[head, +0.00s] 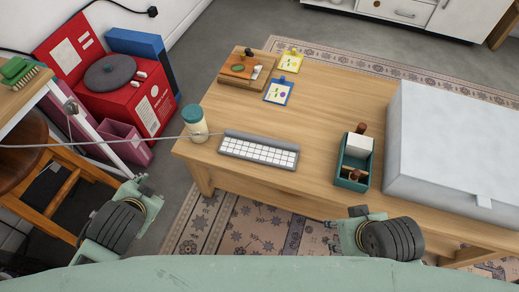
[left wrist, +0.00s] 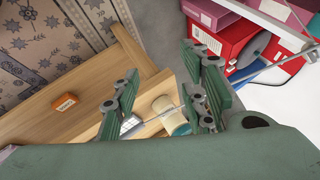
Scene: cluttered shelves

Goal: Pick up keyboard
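The keyboard (head: 258,150), white keys in a grey frame, lies flat on the wooden table (head: 310,105) near its front edge. A small part of the keyboard (left wrist: 130,123) shows beside a finger in the left wrist view. My left gripper (left wrist: 162,95) is open and empty, its green fingers wide apart. In the head view my left arm is at the lower left, short of the table and apart from the keyboard. My right gripper (head: 352,228) is in front of the table edge, to the right of the keyboard. Its fingertips are not clear.
A teal-lidded jar (head: 194,123) stands just left of the keyboard. A green box (head: 345,178) with items and a large grey case (head: 455,140) are to the right. A red box (head: 130,95) and a stool (head: 60,185) stand left of the table. A thin cable crosses near the jar.

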